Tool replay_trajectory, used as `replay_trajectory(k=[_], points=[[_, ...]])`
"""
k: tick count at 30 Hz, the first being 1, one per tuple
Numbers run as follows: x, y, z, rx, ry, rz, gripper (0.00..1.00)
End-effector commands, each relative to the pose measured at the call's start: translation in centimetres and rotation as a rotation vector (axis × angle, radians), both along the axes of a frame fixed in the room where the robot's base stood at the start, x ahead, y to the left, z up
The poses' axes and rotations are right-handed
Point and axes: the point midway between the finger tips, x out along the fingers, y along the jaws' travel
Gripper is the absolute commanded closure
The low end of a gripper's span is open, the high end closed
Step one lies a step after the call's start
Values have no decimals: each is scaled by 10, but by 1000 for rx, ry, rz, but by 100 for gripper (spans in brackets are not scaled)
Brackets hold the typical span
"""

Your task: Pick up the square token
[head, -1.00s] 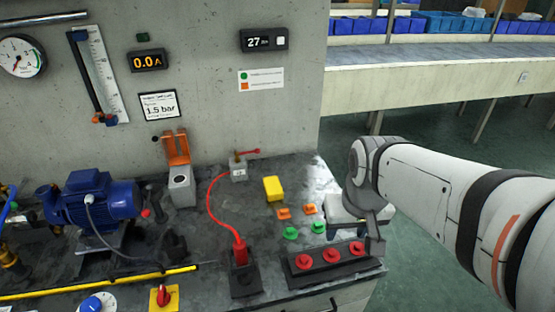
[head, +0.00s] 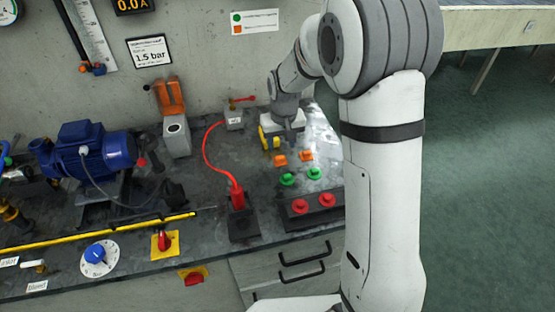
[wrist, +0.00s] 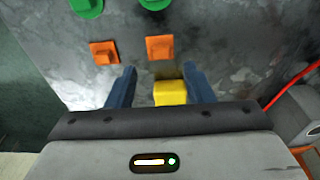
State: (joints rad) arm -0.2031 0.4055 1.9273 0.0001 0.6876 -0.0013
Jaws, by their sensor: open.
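Two orange square tokens lie on the dark bench top, a left one (head: 280,160) and a right one (head: 306,156). In the head view the gripper partly covers this block.
Green round tokens (head: 287,180) lie just in front of the orange ones. A black tray (head: 290,224) with red tokens is nearer the front edge, partly hidden by my arm. A red-cabled plug (head: 238,200) stands left. A wall rises behind.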

Motion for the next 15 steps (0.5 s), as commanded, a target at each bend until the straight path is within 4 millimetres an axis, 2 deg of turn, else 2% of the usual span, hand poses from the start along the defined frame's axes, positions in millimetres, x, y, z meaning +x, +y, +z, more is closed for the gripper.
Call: replay_trajectory(k=[10, 15], points=[[4, 2, -48, -1, 4, -2, 53], [6, 2, -58, 0, 1, -2, 53]])
